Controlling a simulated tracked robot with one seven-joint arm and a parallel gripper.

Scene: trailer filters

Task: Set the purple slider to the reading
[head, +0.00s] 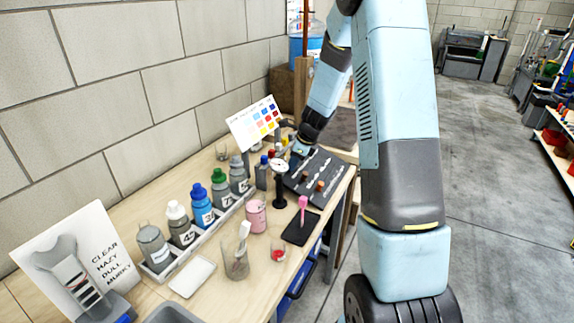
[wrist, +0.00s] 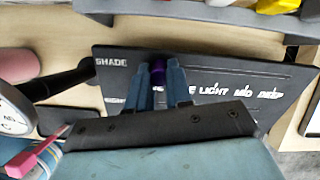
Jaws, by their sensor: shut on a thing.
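The purple slider (wrist: 158,66) shows in the wrist view between the two fingers of my gripper (wrist: 159,78), which is shut on it. It stands on a dark panel (wrist: 105,72) in the row marked SHADE. White words LIGHT, MID and DEEP run to the right of the fingers, and the slider is left of LIGHT. Another word is partly hidden by the fingers. In the head view my gripper (head: 301,149) is at the far end of the dark panel (head: 333,173), and the purple knob cannot be made out there.
A round dial on a black stand (head: 279,170) is close left of the panel. A pink paddle (head: 303,203) stands on a black pad. A colour chart (head: 256,122), a rack of bottles (head: 195,233), a glass beaker (head: 235,258) and a word card (head: 85,255) occupy the bench.

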